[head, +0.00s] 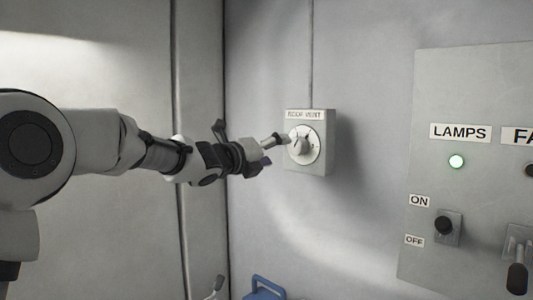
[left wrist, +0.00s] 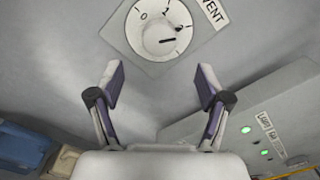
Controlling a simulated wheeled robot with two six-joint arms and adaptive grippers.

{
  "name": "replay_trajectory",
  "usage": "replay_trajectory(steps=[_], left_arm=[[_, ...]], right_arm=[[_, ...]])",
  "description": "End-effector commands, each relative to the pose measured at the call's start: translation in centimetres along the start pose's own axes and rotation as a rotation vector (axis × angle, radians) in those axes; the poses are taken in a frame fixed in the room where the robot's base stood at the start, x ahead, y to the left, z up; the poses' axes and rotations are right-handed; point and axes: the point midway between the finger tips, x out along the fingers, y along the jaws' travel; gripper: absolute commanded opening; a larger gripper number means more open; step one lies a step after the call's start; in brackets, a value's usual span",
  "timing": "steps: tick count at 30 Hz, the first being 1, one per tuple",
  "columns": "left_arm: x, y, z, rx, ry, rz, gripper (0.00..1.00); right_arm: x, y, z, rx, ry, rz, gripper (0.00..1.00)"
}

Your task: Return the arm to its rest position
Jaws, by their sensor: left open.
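My left arm reaches in from the left in the head view. Its gripper (head: 275,141) is at the grey vent box (head: 318,168), just left of the round dial knob (head: 300,147). In the left wrist view the gripper (left wrist: 161,80) is open and empty, with its two fingers spread below the knob (left wrist: 166,34). The fingers look apart from the knob. The dial is marked 0, 1 and 2, and the knob's dark line lies to the right, near the 2. My right gripper is not in view.
A blue object (head: 264,287) is at the bottom. The bare wall between box and panel is clear.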

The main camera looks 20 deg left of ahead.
Motion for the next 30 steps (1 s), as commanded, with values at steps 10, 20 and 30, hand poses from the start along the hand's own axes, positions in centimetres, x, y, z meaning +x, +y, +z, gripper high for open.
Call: replay_trajectory(steps=[10, 20, 30], left_arm=[[-3.5, 0.0, 0.0, 0.0, 0.0, 0.0, 0.77], [-3.5, 0.1, -0.1, 0.0, 0.001, 0.0, 0.77], [0.9, 12.4, -13.1, -0.081, 0.222, 0.194, 0.77]], right_arm=[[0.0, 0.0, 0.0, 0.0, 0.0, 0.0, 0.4], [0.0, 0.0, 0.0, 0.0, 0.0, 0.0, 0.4], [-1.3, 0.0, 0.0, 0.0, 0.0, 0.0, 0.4]])
